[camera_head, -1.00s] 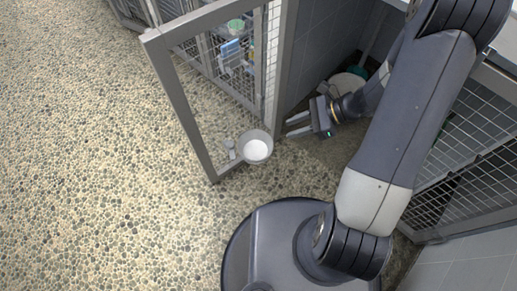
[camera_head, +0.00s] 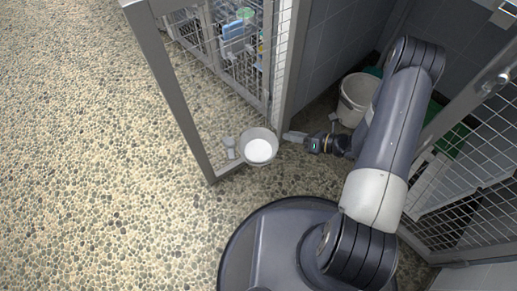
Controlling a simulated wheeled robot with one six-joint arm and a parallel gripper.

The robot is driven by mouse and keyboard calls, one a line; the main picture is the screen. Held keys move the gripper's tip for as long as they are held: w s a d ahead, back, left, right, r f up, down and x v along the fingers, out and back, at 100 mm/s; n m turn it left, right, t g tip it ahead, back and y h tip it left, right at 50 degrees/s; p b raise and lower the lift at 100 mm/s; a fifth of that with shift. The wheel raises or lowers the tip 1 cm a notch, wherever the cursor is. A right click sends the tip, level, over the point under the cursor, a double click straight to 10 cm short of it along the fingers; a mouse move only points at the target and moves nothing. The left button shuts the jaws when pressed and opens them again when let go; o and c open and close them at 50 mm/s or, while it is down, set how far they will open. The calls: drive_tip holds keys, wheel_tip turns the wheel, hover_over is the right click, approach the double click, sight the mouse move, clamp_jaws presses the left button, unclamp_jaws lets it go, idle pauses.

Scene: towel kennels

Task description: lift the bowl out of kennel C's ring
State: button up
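A grey metal bowl (camera_head: 260,135) with a white content sits at the foot of the open kennel door, at the middle of the head view. A small grey bracket (camera_head: 229,147) is at its left by the door frame; the ring itself cannot be made out under the bowl. My gripper (camera_head: 288,137) is just right of the bowl, its fingers pointing left at the rim. The fingers are seen edge-on and overlap, so their opening does not show. Whether they touch the rim cannot be told.
The mesh door's grey frame (camera_head: 172,85) stands left of and behind the bowl. A white bucket (camera_head: 357,98) stands in the kennel behind my arm. Another mesh door (camera_head: 475,150) is at the right. The pebbled floor at the left (camera_head: 80,150) is clear.

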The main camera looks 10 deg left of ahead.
sight(273, 134)
drive_tip(key=b+x, duration=0.1)
drive_tip(key=x, duration=0.2)
drive_tip(key=f+b+x, duration=0.1)
drive_tip(key=x, duration=0.2)
drive_tip(key=shift+s+a, duration=0.1)
drive_tip(key=shift+a, duration=0.4)
drive_tip(key=shift+c, duration=0.4)
clamp_jaws()
